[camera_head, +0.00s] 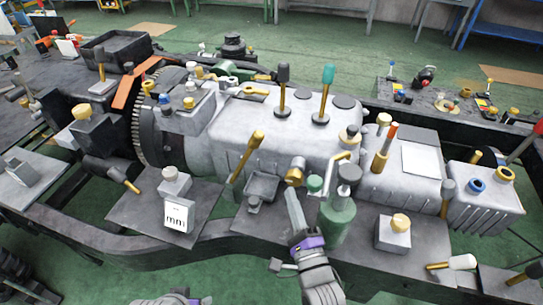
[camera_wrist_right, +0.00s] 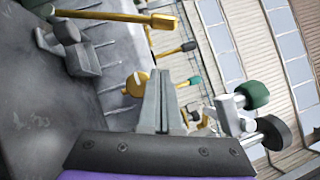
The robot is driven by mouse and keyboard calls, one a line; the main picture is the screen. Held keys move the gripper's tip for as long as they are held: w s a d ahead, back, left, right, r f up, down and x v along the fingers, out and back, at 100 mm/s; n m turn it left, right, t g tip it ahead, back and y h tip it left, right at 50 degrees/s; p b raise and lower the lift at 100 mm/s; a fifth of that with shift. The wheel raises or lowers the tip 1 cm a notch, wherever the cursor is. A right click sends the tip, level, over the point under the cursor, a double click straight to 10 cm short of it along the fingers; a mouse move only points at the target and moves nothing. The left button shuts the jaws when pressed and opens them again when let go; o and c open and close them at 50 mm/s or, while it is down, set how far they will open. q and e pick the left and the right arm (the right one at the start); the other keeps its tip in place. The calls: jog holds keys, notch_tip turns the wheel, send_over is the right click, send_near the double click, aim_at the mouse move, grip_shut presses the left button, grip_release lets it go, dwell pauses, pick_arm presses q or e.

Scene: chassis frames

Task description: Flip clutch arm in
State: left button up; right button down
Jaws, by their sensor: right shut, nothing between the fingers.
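No label marks the clutch arm, so I cannot tell for sure which lever it is. A yellow lever with a thick tip (camera_head: 248,157) leans up in front of the grey gearbox housing (camera_head: 225,130); it also crosses the top left of the right wrist view (camera_wrist_right: 110,16). My right gripper (camera_head: 291,192) is shut and empty, pointing up toward the housing, right of this lever. Its fingers (camera_wrist_right: 160,88) are together in the wrist view. A brass round knob (camera_head: 295,171) is close to the fingertips; I cannot tell whether they touch. My left gripper's fingers are out of view.
A green bottle-like cylinder (camera_head: 337,220) stands just right of my right gripper. A small grey tray (camera_head: 262,187) lies to its left. Black-knobbed (camera_head: 282,85) and teal-knobbed (camera_head: 325,90) levers rise from the housing top. A toothed flywheel (camera_head: 140,120) is at left.

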jog(key=shift+s, duration=0.1)
jog(key=shift+r, duration=0.1)
jog(key=a+r+x, duration=0.1)
jog(key=a+x, duration=0.1)
jog(key=x, duration=1.1)
jog(key=shift+s+a, duration=0.35)
jog(key=shift+s, duration=0.15)
jog(key=shift+r+p, duration=0.1)
jog(key=shift+p, duration=0.2)
